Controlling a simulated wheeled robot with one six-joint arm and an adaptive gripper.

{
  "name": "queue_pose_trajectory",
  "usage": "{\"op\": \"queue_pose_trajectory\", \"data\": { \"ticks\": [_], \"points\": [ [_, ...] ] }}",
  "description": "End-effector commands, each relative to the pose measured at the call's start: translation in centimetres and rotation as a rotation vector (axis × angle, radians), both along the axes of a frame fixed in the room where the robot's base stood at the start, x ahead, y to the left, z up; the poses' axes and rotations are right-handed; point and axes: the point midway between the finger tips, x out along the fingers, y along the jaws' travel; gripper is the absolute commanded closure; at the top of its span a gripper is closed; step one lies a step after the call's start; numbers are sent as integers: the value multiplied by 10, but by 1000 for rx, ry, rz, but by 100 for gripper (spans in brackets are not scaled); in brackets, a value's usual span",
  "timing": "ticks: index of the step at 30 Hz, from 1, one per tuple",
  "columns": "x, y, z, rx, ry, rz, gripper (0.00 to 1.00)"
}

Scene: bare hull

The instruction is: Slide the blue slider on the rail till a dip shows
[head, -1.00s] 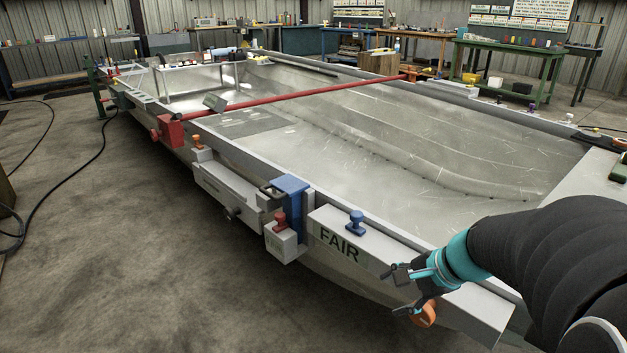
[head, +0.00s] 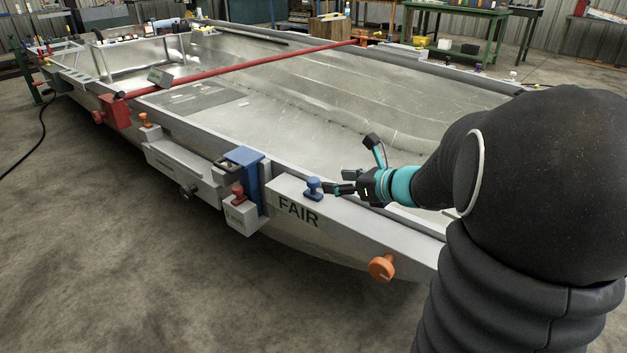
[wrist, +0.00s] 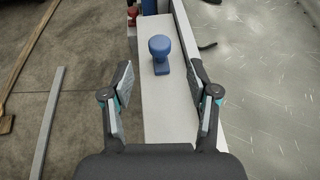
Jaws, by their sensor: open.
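The blue slider (head: 313,187), a round knob on a small foot, stands upright on the white rail (head: 352,222) marked FAIR along the hull's near side. In the wrist view the blue slider (wrist: 160,50) is just ahead of and between the fingers, on the pale rail top (wrist: 170,110). My gripper (head: 341,183) is open and empty, close to the slider's right in the head view. In the wrist view my gripper (wrist: 160,70) has one finger on each side of the rail. I see no finger touching the slider. No dip can be made out.
A blue clamp (head: 250,170) and a red knob (head: 238,194) sit left of the rail. A red bar (head: 240,72) crosses the open hull. The hull floor (head: 300,110) is mostly bare.

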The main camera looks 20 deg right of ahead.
Motion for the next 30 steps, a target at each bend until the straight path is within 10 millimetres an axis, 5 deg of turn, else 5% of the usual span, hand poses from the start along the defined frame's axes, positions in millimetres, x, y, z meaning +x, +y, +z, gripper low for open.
{"op": "queue_pose_trajectory", "data": {
  "ticks": [15, 28, 30],
  "points": [
    [67, 39, -32, -1, 0, 3, 41],
    [75, 43, -36, -3, -1, 1, 41],
    [75, 43, -36, -3, -1, 1, 53]
  ]
}}
